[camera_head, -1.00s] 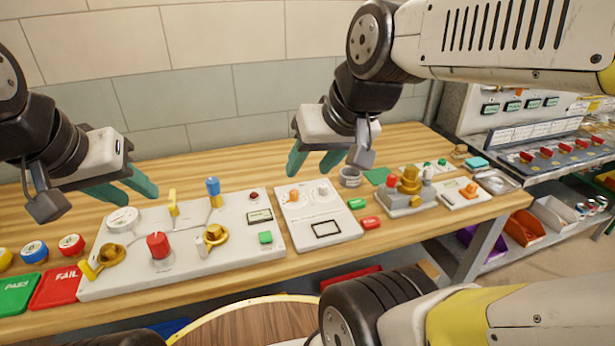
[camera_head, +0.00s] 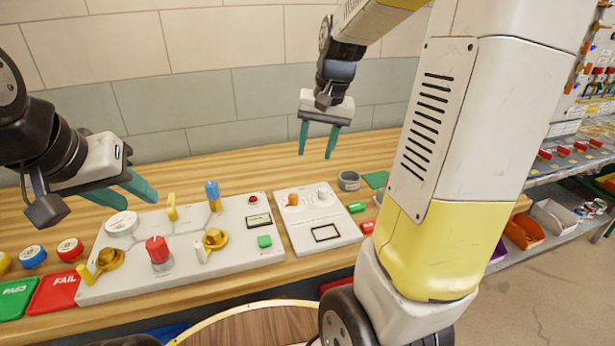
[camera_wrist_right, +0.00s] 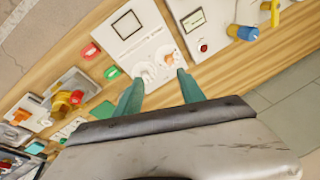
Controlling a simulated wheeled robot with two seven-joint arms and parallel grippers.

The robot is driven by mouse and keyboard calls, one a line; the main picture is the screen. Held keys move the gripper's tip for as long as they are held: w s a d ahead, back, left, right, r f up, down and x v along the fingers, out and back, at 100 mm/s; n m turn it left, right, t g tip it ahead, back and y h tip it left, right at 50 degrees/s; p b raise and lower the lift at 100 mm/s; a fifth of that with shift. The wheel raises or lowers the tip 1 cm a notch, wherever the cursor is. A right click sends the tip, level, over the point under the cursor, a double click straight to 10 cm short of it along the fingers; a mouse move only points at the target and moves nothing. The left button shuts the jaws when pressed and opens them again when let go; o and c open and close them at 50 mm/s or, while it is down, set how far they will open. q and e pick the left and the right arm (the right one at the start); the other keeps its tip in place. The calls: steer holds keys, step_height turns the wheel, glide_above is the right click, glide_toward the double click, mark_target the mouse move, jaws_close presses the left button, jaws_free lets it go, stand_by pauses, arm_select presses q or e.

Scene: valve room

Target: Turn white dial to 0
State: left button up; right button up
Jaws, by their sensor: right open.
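The white dial (camera_head: 321,192) stands on the upper right of a small white panel (camera_head: 320,238), beside an orange dial (camera_head: 292,200). In the right wrist view the white dial (camera_wrist_right: 145,72) shows near my right gripper's fingers. Its setting is too small to read. My right gripper (camera_head: 316,155) is open and empty, pointing down above and behind the panel. In the wrist view its teal fingertips (camera_wrist_right: 160,78) are apart, with the two dials beyond them. My left gripper (camera_head: 138,202) is open and empty above the large panel's left end.
A large white panel (camera_head: 190,272) with a red knob (camera_head: 157,249), a blue-topped lever (camera_head: 212,193) and brass valves lies to the left. Green (camera_head: 355,207) and red (camera_head: 367,227) blocks and a grey cup (camera_head: 349,180) lie to the right. A tiled wall (camera_head: 240,90) stands behind.

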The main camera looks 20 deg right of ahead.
steer(key=m+g+h, duration=0.1)
steer(key=m+g, duration=0.1)
glide_above(323, 189)
step_height(323, 189, down, 10)
steer(key=shift+s+r, duration=0.1)
steer(key=shift+r, duration=0.05)
steer(key=shift+d+f, duration=0.1)
steer(key=shift+f, duration=0.25)
step_height(323, 189, down, 8)
steer(key=shift+r, duration=0.2)
steer(key=shift+c, duration=0.5)
jaws_close()
